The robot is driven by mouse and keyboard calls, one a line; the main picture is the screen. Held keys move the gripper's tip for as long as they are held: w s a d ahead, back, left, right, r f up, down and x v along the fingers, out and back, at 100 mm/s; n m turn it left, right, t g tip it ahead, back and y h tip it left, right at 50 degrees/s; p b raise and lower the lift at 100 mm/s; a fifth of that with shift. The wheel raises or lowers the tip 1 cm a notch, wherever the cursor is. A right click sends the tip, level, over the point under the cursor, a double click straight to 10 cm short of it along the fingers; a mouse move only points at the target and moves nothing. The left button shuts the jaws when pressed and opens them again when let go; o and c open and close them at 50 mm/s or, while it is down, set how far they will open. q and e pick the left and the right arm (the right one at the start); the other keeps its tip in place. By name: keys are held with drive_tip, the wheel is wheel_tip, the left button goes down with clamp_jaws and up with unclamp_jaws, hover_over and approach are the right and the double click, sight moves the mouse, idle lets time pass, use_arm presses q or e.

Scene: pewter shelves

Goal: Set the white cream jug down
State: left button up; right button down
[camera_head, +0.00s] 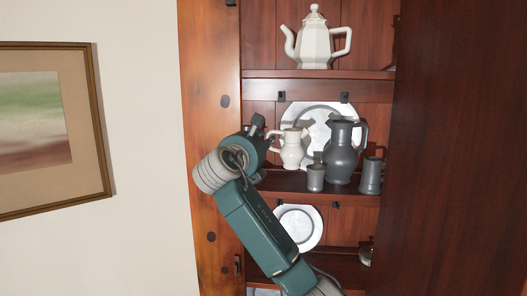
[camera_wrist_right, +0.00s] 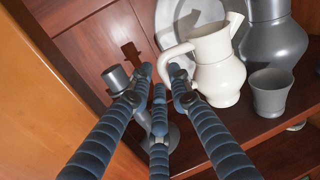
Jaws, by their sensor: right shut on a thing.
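The white cream jug (camera_head: 292,151) is upright at the middle shelf of the cupboard, in front of a large pewter plate. It also shows in the right wrist view (camera_wrist_right: 219,72), with its handle toward my fingers. My right gripper (camera_head: 270,139) comes in from the left and is shut on the jug's handle; its fingers (camera_wrist_right: 160,82) partly cover the handle's lower part. The jug's base is at or just above the shelf board (camera_wrist_right: 245,128); I cannot tell whether it touches. My left gripper is not in view.
Right of the jug stand a small pewter cup (camera_head: 315,178), a tall pewter pitcher (camera_head: 341,156) and a pewter mug (camera_head: 370,177). A grey cup (camera_wrist_right: 116,78) shows behind my fingers. A white teapot (camera_head: 315,45) is on the shelf above. A wood side panel (camera_head: 211,120) is close left.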

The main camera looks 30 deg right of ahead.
wheel_tip(320, 180, down, 4)
drive_tip(key=shift+s+a+f+p, duration=0.15)
drive_tip(key=shift+f+p, duration=0.1)
drive_tip(key=shift+p, duration=0.95)
drive_tip(key=shift+f+p, duration=0.15)
drive_tip(key=shift+p, duration=0.2)
drive_tip(key=shift+w+d+f, duration=0.2)
drive_tip(key=shift+d+f, duration=0.05)
drive_tip(key=c, duration=1.6)
unclamp_jaws()
drive_tip(key=shift+a+f, duration=0.1)
drive_tip(key=shift+f, duration=0.05)
